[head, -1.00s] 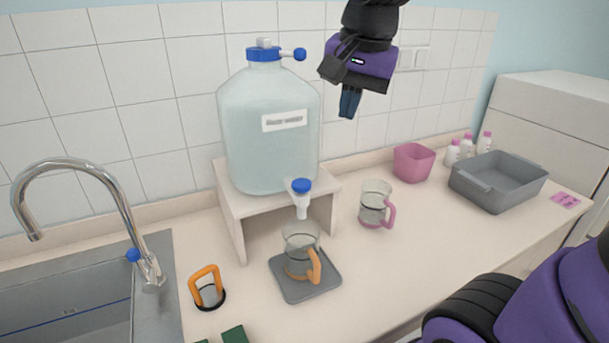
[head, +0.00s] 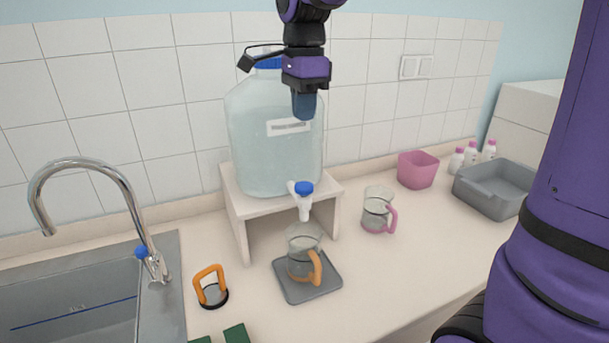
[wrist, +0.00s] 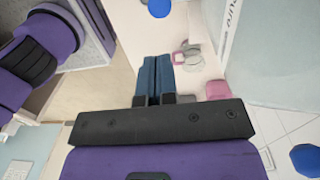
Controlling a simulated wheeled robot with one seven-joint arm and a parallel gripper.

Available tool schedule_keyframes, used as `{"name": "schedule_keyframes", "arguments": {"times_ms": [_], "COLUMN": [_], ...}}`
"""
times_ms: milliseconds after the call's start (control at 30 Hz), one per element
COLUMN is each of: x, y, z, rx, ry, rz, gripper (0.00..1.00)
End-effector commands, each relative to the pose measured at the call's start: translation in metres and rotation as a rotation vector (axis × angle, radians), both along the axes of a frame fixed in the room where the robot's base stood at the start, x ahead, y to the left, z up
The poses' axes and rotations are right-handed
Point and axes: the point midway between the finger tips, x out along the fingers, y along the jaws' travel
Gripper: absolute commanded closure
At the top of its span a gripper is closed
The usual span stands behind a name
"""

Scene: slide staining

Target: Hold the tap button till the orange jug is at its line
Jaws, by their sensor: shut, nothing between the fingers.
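The orange jug (head: 305,262), clear with an orange handle, stands on a grey square pad (head: 307,289) under the spout of the water tank. The blue tap button (head: 304,188) sits on top of the white spout (head: 305,208). It seems to show at the top of the wrist view as a blue disc (wrist: 159,8). The large clear tank (head: 270,150) stands on a beige stand (head: 238,212). My gripper (head: 304,118) is shut and empty, pointing down in front of the tank, above the button and apart from it. The jug's line and water level are too small to tell.
A pink-handled jug (head: 377,212) stands right of the stand. A pink tub (head: 417,170), white bottles (head: 472,154) and a grey tray (head: 494,187) are farther right.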

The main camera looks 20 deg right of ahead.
Motion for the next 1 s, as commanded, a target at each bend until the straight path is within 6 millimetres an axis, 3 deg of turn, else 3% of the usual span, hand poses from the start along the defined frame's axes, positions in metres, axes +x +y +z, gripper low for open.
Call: {"name": "schedule_keyframes", "arguments": {"times_ms": [167,333,800,1000], "x": [0.0,-0.001,-0.004,-0.004], "y": [0.0,0.0,0.001,0.001], "z": [-0.001,-0.017,-0.101,-0.128], "rx": [0.0,0.0,-0.001,0.0], "ry": [0.0,0.002,0.003,0.001], "rz": [0.001,0.001,0.001,0.001], "gripper": [1.0,1.0,1.0,1.0]}}
